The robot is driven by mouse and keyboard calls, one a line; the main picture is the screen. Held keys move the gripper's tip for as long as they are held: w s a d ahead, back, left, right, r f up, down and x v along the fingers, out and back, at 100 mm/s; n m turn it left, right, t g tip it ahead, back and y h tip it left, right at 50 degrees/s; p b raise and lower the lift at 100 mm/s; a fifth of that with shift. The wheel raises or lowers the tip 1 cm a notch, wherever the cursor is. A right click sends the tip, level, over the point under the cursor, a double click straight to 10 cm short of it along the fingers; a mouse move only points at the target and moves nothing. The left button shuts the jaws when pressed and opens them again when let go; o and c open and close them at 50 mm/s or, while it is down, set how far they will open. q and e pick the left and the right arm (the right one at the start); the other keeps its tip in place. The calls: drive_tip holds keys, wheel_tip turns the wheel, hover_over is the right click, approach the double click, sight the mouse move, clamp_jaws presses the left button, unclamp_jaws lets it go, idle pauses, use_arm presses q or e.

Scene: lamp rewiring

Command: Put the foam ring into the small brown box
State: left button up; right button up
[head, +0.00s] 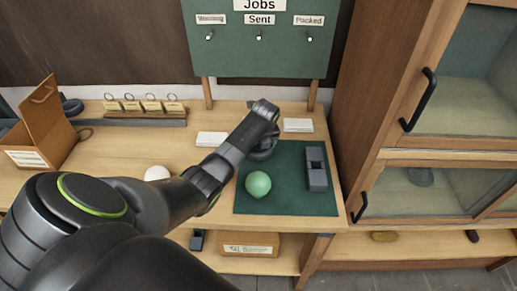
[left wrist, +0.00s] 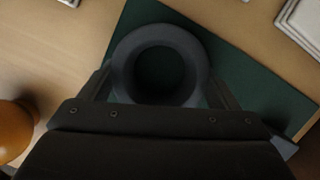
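The foam ring (left wrist: 161,31) is dark grey and lies on the green mat, with its round hole facing up. In the head view the ring (head: 263,154) shows just below my left gripper (head: 264,132), partly covered by it. In the left wrist view the fingers of my left gripper (left wrist: 158,83) stand apart, one on each side of the ring; I cannot tell if they touch it. A brown box (head: 32,158) with a raised lid and a white label stands at the table's left end. My right gripper is not in view.
The green mat (head: 286,203) also holds a green ball (head: 258,184) and a grey block (head: 316,170). A white ball (head: 157,173) is beside my arm. A low rack with tags (head: 145,118) stands behind. Another brown labelled box (head: 249,245) is on the lower shelf. A cabinet (head: 365,120) stands right.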

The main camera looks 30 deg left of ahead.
use_arm(q)
drive_tip(key=shift+c, duration=1)
wheel_tip(320, 180, up, 9)
drive_tip(key=b, duration=0.2)
